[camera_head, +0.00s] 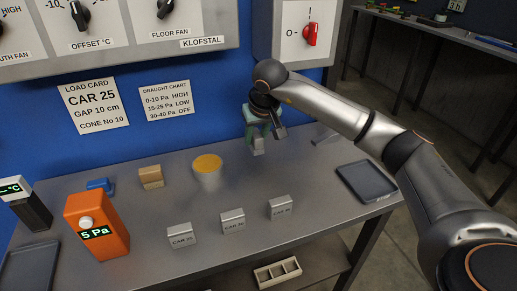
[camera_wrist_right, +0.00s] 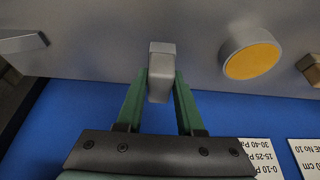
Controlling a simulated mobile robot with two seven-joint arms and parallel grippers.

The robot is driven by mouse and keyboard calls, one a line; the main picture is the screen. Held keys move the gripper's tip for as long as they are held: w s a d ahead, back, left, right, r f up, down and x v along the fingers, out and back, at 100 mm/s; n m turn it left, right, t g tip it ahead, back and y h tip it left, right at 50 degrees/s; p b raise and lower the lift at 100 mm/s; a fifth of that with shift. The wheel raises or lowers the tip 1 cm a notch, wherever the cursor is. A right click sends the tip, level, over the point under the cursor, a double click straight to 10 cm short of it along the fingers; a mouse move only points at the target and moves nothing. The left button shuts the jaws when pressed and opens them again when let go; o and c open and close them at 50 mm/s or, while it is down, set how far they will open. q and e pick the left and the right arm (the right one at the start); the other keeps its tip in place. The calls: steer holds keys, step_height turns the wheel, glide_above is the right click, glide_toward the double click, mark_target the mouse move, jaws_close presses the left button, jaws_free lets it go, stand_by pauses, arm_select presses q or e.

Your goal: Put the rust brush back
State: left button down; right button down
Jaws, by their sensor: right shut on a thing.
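My right gripper (camera_head: 260,134) points down over the back of the grey bench, near the blue wall. Its green fingers are shut on a plain grey block-like piece (camera_head: 258,147). The same piece shows between the fingertips in the right wrist view (camera_wrist_right: 161,70). I cannot tell whether this piece is the rust brush, as no bristles show. Its lower end is close to the bench top; I cannot tell whether it touches. My left gripper is not in view.
A cup with a yellow top (camera_head: 207,168) stands left of my gripper. A tan block (camera_head: 151,177), a blue piece (camera_head: 100,186) and an orange meter (camera_head: 95,226) are further left. Labelled grey blocks (camera_head: 233,221) stand in front. A dark tray (camera_head: 366,181) lies right.

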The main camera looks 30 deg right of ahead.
mark_target(258, 147)
steer(key=shift+d+f, duration=0.25)
steer(key=shift+f, duration=0.1)
step_height(258, 147, down, 3)
steer(key=shift+d+f+b, duration=0.1)
steer(key=shift+f+b, duration=0.05)
steer(key=shift+b, duration=0.2)
steer(key=c, duration=0.5)
jaws_free()
steer(key=p+v, duration=0.1)
steer(key=v, duration=1.1)
steer(key=shift+p, duration=0.4)
